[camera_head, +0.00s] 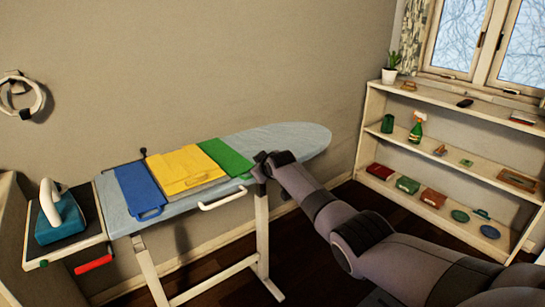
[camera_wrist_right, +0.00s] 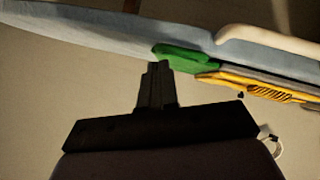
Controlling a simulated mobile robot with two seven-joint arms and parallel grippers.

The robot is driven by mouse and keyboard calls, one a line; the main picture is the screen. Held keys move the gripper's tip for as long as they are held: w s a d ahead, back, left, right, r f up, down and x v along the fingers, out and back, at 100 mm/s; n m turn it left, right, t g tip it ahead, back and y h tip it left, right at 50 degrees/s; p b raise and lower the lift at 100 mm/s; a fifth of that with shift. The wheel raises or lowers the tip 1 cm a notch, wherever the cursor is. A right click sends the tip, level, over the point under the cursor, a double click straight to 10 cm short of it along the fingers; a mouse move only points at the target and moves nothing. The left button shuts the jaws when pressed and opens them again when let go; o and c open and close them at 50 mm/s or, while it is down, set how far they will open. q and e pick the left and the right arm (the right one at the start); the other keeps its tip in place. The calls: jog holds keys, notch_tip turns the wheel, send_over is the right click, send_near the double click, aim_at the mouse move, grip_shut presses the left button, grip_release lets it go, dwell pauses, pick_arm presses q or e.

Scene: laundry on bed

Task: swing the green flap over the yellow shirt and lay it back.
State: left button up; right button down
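The green flap (camera_head: 226,157) lies flat on the ironing board, at the right side of the yellow shirt (camera_head: 185,171). A blue flap (camera_head: 139,189) lies at the shirt's left. My right gripper (camera_head: 262,163) is at the green flap's right front edge. In the right wrist view, its fingers (camera_wrist_right: 160,66) look closed together, with their tips at the edge of the green flap (camera_wrist_right: 188,57). I cannot see any of the flap clearly between them. The yellow shirt (camera_wrist_right: 255,87) shows edge-on beside it. My left gripper is out of view.
The ironing board (camera_head: 290,137) is bare at its right, narrow end. An iron (camera_head: 60,211) stands on a rest at the left end. A white rail (camera_head: 222,201) runs along the board's front edge. A shelf (camera_head: 470,170) with small items stands at the right.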

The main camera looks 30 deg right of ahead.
jog(key=s+r+p, duration=0.4)
jog(key=s+r, duration=0.4)
jog(key=shift+s+d+r, duration=0.25)
jog(key=shift+s+d, duration=0.05)
dwell(0.5)
